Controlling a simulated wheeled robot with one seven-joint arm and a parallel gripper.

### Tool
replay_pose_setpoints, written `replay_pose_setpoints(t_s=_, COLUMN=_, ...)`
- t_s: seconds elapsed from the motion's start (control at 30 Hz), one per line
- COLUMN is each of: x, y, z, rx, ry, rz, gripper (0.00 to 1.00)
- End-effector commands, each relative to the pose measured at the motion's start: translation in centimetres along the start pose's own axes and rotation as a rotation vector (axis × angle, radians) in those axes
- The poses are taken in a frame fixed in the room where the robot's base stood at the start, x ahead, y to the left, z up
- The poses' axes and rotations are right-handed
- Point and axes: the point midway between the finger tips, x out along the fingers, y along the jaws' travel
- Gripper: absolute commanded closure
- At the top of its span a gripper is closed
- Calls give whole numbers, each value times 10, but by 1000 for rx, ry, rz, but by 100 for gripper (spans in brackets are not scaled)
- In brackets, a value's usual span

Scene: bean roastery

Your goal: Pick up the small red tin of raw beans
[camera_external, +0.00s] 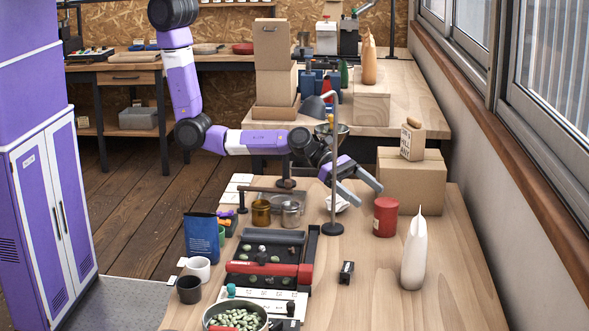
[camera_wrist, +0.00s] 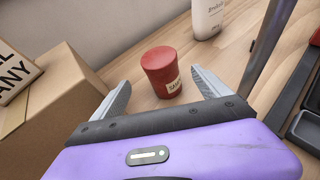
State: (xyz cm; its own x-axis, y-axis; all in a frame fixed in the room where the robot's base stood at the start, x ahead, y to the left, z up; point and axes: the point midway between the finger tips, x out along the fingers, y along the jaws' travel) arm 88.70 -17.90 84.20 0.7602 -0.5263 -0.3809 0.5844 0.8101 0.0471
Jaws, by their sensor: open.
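The small red tin (camera_external: 386,217) stands upright on the wooden table, in front of the cardboard box. My gripper (camera_external: 364,196) is open and empty, up and to the left of the tin in the external view. In the wrist view the tin shows between and beyond the two fingertips of my gripper (camera_wrist: 160,85), apart from them.
A cardboard box (camera_external: 412,182) stands close behind the tin, with a smaller labelled packet (camera_external: 411,141) on top. A white pouch (camera_external: 414,255) stands at the front right. A lamp stand (camera_external: 333,190) rises left of my gripper. A red-fronted tray (camera_external: 262,270) lies further left.

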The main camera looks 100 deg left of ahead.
Motion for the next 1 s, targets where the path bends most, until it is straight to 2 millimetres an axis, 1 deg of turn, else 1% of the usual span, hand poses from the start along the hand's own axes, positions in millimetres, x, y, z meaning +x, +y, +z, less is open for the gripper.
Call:
replay_pose_setpoints(t_s=0.13, x=12, y=-2, z=0, rx=-50, ry=1, rz=-16, gripper=13)
replay_pose_setpoints(t_s=0.43, x=41, y=-2, z=1, rx=-49, ry=1, rz=-15, gripper=13)
replay_pose_setpoints(t_s=0.7, x=77, y=-3, z=1, rx=-47, ry=2, rz=-14, gripper=13)
replay_pose_setpoints(t_s=0.83, x=84, y=-3, z=1, rx=-47, ry=2, rz=-14, gripper=13)
replay_pose_setpoints(t_s=1.0, x=84, y=-2, z=1, rx=-46, ry=2, rz=-13, gripper=13)
